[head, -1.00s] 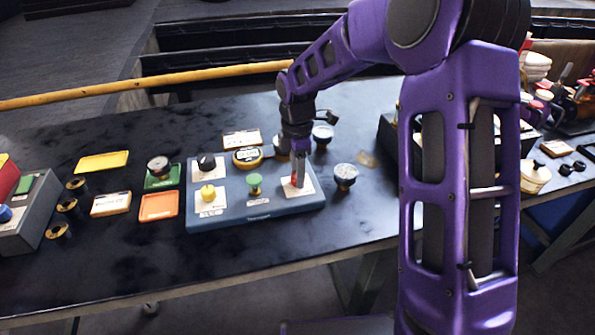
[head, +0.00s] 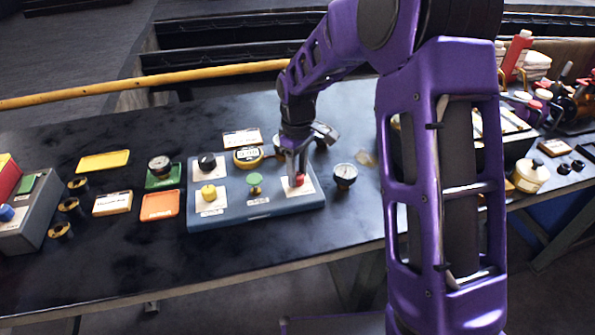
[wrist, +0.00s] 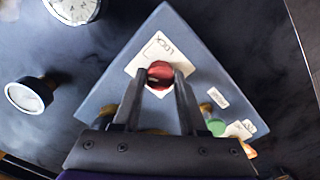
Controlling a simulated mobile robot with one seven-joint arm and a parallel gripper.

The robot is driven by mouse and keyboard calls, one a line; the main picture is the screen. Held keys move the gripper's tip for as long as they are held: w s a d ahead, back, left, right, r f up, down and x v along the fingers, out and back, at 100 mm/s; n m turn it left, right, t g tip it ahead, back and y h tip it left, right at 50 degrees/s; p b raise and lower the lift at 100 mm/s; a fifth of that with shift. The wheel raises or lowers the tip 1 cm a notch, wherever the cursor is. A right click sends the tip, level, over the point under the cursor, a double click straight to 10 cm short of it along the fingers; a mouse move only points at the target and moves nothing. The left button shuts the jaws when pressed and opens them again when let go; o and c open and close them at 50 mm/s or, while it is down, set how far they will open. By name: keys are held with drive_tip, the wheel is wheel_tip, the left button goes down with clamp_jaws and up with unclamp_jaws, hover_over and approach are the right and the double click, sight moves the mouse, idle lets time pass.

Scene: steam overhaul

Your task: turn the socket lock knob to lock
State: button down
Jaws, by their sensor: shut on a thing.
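The socket lock knob is a red round knob (head: 299,180) on a white plate at the right end of the blue-grey panel (head: 256,210). In the wrist view the red knob (wrist: 160,74) sits between my fingertips, and its plate (wrist: 152,50) reads LOCK. My gripper (head: 297,172) reaches down from above and is shut on the knob, one finger on each side, as the wrist view also shows (wrist: 159,75). The knob's pointer or turn angle cannot be made out.
The panel also carries a black knob (head: 207,162), a yellow knob (head: 209,192) and a green knob (head: 254,183). A round gauge (head: 344,176) stands just right of the panel, and a yellow-rimmed meter (head: 247,156) lies behind it. The table front is clear.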

drive_tip(key=m, duration=0.5)
drive_tip(key=shift+m, duration=0.4)
idle(0.4)
drive_tip(key=shift+c, duration=2.2)
unclamp_jaws()
drive_tip(key=shift+r, duration=0.1)
wheel_tip(320, 180, up, 17)
drive_tip(key=p, duration=0.1)
drive_tip(key=shift+r+p, duration=0.15)
drive_tip(key=shift+p, duration=0.25)
